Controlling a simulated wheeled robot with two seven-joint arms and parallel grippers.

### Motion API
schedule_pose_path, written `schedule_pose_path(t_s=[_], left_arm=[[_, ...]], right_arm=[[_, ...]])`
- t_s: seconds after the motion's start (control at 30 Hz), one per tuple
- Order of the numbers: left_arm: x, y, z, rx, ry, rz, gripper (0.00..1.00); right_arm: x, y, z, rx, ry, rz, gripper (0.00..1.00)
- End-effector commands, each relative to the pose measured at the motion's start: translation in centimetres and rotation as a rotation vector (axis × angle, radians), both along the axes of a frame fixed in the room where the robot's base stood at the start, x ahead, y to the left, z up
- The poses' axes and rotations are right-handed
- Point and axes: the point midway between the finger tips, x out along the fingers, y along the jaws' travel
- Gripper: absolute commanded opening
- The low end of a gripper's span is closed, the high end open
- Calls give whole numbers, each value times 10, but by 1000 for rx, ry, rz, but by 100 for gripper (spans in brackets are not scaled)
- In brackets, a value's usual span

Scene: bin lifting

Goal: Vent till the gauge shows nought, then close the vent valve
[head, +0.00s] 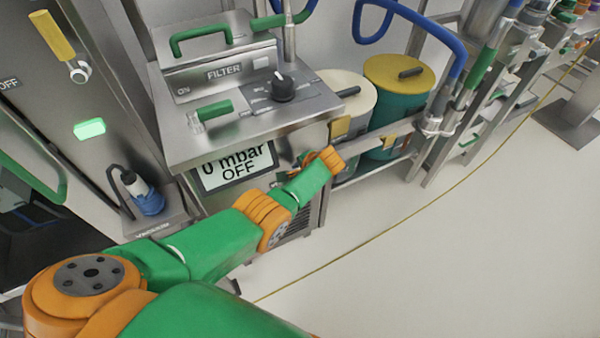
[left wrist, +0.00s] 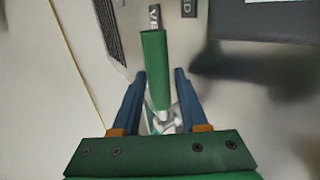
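The gauge is a display (head: 236,166) on the cabinet front and reads 0 mbar, with OFF beneath. In the left wrist view a green valve handle (left wrist: 154,68) points up the picture, its far end beside a label starting VE. My left gripper (left wrist: 159,74) is open, its blue fingers on either side of the handle's lower part. A gap shows at the right finger; contact at the left finger is unclear. In the head view my arm hides this valve, and the gripper is out of sight. My right gripper is in neither view.
The steel cabinet top (head: 180,143) overhangs the display and carries a black knob (head: 282,88) and a green handle (head: 215,110). Drums with a cream lid (head: 340,95) and a yellow lid (head: 398,75) stand behind. Open floor (head: 440,250) lies to the right.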

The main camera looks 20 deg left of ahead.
Motion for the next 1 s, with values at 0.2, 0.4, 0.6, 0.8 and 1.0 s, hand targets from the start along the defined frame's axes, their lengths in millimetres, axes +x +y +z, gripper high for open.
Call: schedule_pose_path(t_s=[0.2,0.4,0.6,0.8,1.0], left_arm=[[-2,-3,9,-2,-1,-1,43],[-16,-22,49,-3,-1,-2,43],[-24,-31,60,-1,0,1,43],[-24,-32,59,0,0,0,43],[-24,-32,58,-3,0,3,43]], right_arm=[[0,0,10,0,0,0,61],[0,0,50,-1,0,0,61],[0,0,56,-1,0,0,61],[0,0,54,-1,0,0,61],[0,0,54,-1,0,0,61]])
